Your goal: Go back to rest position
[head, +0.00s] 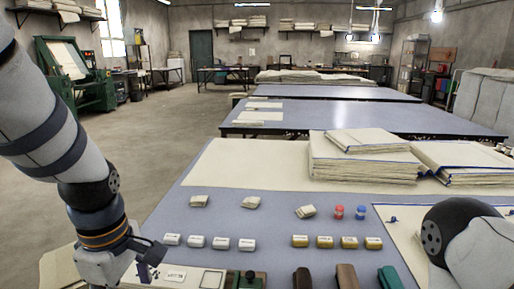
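My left arm comes in from the left, and its gripper (147,262) hangs over the near left edge of the table. Its dark fingers are small and partly turned away, so I cannot tell whether they are open or shut. No cloth is clearly seen in it. Part of my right arm shows at the bottom right, but its gripper is out of view. A large cream cloth (240,165) lies flat across the blue-grey table (290,272). A stack of folded cream cloths (362,160) sits on the right, with more folded cloths (465,160) beside it.
Small white blocks (220,243) and yellow blocks (324,242) stand in a row at the front. Red (338,212) and blue (361,212) spools stand behind them. Brown and green tools (346,276) lie along the near edge. Open floor (165,135) lies left of the table.

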